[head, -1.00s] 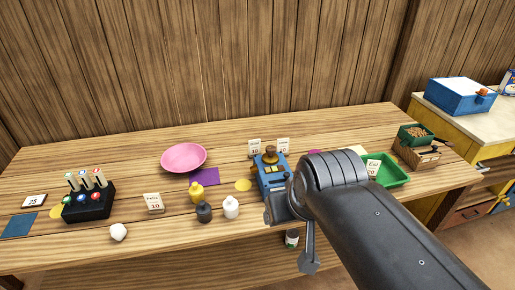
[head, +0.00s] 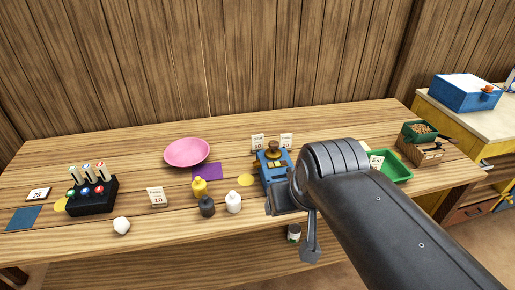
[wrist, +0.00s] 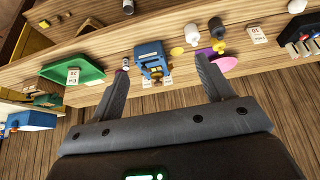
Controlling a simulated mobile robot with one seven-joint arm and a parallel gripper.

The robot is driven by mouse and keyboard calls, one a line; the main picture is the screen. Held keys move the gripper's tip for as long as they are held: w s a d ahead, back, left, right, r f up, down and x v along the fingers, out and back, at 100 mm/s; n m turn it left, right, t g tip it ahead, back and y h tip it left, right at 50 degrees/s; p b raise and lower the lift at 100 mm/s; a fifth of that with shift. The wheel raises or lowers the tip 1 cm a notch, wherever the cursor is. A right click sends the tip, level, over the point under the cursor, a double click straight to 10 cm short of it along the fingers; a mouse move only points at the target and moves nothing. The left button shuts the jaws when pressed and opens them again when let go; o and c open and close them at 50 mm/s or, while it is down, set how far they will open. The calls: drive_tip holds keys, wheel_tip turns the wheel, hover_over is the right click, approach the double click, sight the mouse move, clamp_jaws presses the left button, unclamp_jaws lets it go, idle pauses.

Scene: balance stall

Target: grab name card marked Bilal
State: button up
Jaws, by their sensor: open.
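No card in view legibly reads Bilal. Two small white cards (head: 257,142) (head: 286,140) stand behind the blue device, their names too small to read; they also show in the wrist view (wrist: 147,84) (wrist: 167,82). A card reading about "Felix 10" (head: 157,196) stands left of the bottles. A card reading about "Esi 20" (head: 376,162) stands at the green tray. A card marked 25 (head: 38,194) lies at the far left. My gripper (wrist: 162,62) is open and empty, with the blue device seen between its fingers. My arm hides part of the table.
The blue device (head: 273,170) stands mid-table, near yellow, dark and white bottles (head: 233,203). A pink dish (head: 187,152), a black rack (head: 92,199) and a green tray (head: 396,168) also stand there. The table's back strip is mostly clear.

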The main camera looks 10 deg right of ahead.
drive_tip(key=w+r, duration=0.3)
drive_tip(key=w, duration=1)
drive_tip(key=n+g, duration=0.1)
hover_over(258, 140)
drive_tip(key=s, duration=0.4)
wheel_tip(258, 140, down, 20)
drive_tip(key=x, duration=1.1)
drive_tip(key=shift+a+f, duration=0.1)
drive_tip(key=c, duration=1.1)
